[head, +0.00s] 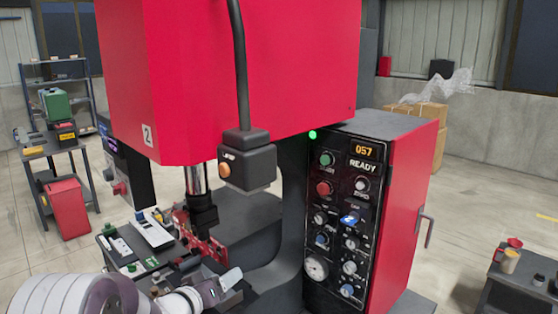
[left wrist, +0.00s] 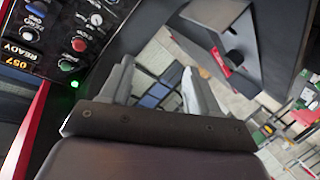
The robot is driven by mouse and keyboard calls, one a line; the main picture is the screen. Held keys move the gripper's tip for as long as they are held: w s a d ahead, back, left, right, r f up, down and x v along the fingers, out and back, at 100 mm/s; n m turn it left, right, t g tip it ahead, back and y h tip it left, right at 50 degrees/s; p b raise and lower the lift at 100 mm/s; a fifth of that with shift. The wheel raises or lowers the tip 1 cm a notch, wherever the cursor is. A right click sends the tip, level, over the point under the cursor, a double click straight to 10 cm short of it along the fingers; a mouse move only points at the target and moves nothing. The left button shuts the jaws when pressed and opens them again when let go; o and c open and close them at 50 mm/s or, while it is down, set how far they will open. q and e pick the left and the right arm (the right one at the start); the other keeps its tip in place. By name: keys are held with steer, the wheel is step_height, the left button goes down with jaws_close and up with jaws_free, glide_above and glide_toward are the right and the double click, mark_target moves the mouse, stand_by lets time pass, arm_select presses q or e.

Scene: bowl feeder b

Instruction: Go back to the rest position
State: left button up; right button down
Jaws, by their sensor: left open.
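My left arm comes in from the lower left in the head view, with white ringed links. My left gripper (head: 226,284) is at its end, low in front of the red press and left of its control panel. In the left wrist view, the two grey fingers of the left gripper (left wrist: 158,82) stand apart with nothing between them. The floor and some dark blue panels show beyond the gap. My right gripper is in neither view.
The red press (head: 230,70) fills the middle, its control panel (head: 338,215) reading 057 READY. A pendant box (head: 246,160) hangs in front. A red fixture (head: 203,238) and a tool-covered bench (head: 115,268) are close to my left gripper. A dark table (head: 510,292) stands right.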

arm_select(q)
steer(key=s+a+f+g+y, duration=0.1)
steer(key=s, duration=0.1)
steer(key=s+a+f+y, duration=0.1)
steer(key=a+y, duration=0.1)
steer(key=shift+s+a+f+g+y, duration=0.2)
steer(key=shift+s+f+g+y, duration=0.1)
steer(key=shift+s+f+g, duration=0.1)
steer(key=s+f+g+y, duration=0.1)
steer(key=s+f+g, duration=0.1)
steer(key=s, duration=0.6)
steer(key=s+a+f+m+g+y, duration=0.1)
steer(key=s+g, duration=0.3)
steer(key=s, duration=0.5)
steer(key=s+a+f+g+y, duration=0.1)
steer(key=s+f+g, duration=0.2)
steer(key=s, duration=0.5)
steer(key=shift+s+f+m+g, duration=0.15)
steer(key=shift+f+m+g, duration=0.2)
steer(key=shift+g, duration=0.25)
